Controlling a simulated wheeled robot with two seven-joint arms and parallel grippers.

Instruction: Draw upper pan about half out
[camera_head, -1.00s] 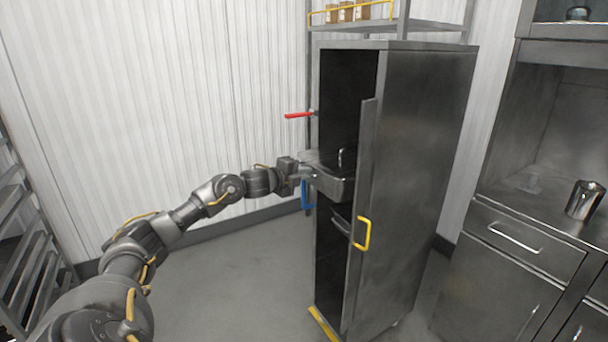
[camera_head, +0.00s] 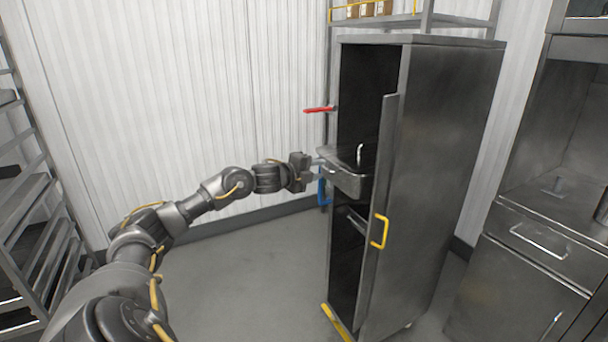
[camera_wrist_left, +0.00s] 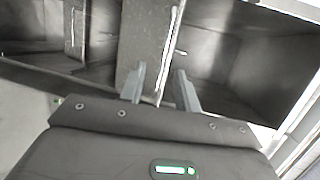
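The upper pan (camera_head: 348,183) is a grey metal pan in the tall cabinet (camera_head: 440,170). Its near end sticks out of the cabinet's open front; its rear part is inside. My left gripper (camera_head: 316,172) is at the pan's protruding near end. A lower pan (camera_head: 357,218) shows dimly below. My right gripper is not in view.
The cabinet door (camera_head: 378,210) with a yellow handle (camera_head: 379,231) stands just right of the pan. A red lever (camera_head: 319,109) juts out at the upper left. A rack (camera_head: 35,215) stands far left, a counter (camera_head: 545,240) right. The floor before the cabinet is clear.

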